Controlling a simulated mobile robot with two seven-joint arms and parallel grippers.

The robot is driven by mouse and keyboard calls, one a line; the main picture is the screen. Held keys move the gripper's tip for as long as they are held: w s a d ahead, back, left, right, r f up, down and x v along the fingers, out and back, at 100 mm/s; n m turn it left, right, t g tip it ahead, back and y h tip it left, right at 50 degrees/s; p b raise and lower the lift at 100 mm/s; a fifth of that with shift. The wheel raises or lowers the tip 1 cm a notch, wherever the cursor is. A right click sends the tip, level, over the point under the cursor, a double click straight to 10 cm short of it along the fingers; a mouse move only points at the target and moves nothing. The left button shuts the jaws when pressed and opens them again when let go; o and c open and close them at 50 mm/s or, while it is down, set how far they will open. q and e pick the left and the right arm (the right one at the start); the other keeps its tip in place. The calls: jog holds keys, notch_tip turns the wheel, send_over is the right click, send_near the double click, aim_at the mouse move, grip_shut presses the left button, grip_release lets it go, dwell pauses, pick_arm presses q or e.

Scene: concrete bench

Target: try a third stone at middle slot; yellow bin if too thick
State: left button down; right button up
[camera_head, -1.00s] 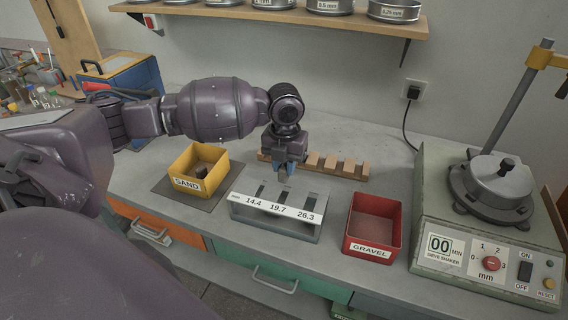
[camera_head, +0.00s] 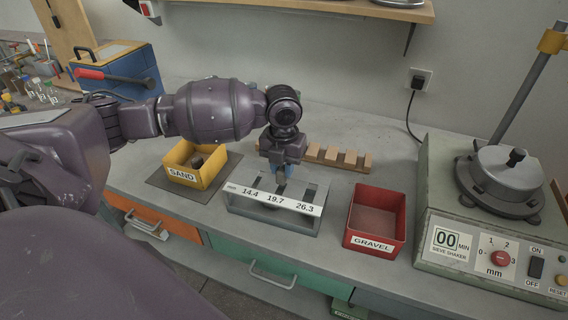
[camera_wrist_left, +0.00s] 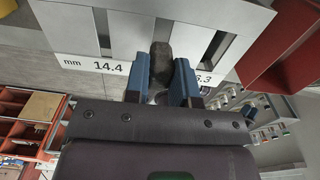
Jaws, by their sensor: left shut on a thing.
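My left gripper (camera_head: 281,172) points down at the rear of the grey slot gauge (camera_head: 236,207), over its middle slot marked 19.7. In the left wrist view its blue fingers (camera_wrist_left: 161,82) are shut on a dark grey-brown stone (camera_wrist_left: 161,57). The stone is at the middle slot, between the 14.4 and 26.3 slots; the gripper hides the middle number there. I cannot tell how far the stone is in. The yellow bin (camera_head: 181,177), labelled SAND, stands left of the gauge with a dark stone (camera_head: 197,161) inside. My right gripper is not in view.
A red GRAVEL bin (camera_head: 373,243) stands right of the gauge, with no stone visible in it. A wooden notched rack (camera_head: 340,158) lies behind the gripper. The sieve shaker (camera_head: 490,235) fills the right side.

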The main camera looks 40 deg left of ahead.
aim_at(283, 167)
pick_arm(q)
jog(key=shift+f, duration=0.2)
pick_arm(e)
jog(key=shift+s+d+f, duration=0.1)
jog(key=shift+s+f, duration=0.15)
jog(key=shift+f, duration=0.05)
pick_arm(q)
jog(key=shift+f, duration=0.15)
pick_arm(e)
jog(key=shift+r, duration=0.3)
pick_arm(q)
jog(key=shift+f, duration=0.55)
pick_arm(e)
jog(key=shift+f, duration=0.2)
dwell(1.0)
pick_arm(q)
jog(key=shift+r, duration=0.1)
jog(key=shift+r+p, duration=1.15)
jog(key=shift+r, duration=0.3)
jog(key=shift+r+p, duration=1.85)
jog(key=shift+r, duration=0.15)
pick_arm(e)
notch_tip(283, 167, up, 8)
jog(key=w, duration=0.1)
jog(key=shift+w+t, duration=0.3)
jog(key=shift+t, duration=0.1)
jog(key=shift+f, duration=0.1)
